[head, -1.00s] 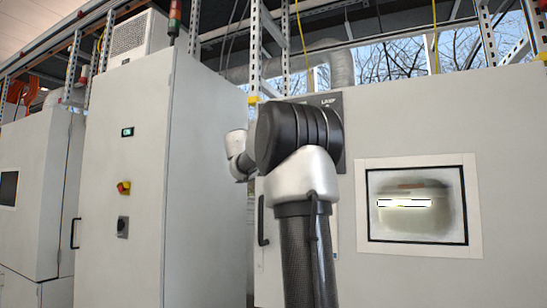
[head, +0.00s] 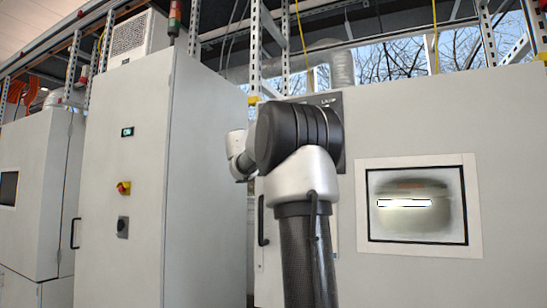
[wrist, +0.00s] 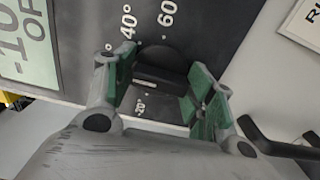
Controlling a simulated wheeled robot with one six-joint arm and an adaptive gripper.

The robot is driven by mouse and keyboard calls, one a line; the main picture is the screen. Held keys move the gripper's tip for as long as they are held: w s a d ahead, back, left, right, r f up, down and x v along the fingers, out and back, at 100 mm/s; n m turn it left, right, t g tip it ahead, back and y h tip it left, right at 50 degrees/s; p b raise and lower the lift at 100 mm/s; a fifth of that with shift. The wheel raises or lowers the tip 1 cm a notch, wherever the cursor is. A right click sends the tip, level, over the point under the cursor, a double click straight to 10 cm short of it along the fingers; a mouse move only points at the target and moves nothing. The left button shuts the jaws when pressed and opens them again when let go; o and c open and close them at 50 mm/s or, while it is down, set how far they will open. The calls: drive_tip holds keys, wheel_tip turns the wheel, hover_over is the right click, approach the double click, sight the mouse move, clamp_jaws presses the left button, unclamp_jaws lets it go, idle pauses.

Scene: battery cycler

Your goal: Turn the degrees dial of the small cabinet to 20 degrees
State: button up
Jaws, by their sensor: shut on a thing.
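The degrees dial (wrist: 160,72) is a round black knob with a raised grip bar, on a dark panel (wrist: 85,35) in the wrist view. White marks by it read 40°, 60 and a small, partly hidden figure near the fingers. I cannot tell which mark the dial points at. My gripper (wrist: 163,84) has its green-padded fingers on either side of the grip bar and is shut on it. In the head view, my arm hides the dial and the gripper; part of a dark panel (head: 328,100) shows behind the arm on the right cabinet (head: 415,115).
The right cabinet has a window (head: 417,205) and a black door handle (head: 262,220). A tall grey cabinet (head: 120,90) with a red-yellow switch (head: 124,187) stands left. A black bar handle (wrist: 280,145) lies close to the right finger in the wrist view.

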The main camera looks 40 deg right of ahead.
drive_tip(key=o, duration=0.9)
drive_tip(key=v, duration=1.2)
drive_tip(key=shift+f, duration=0.1)
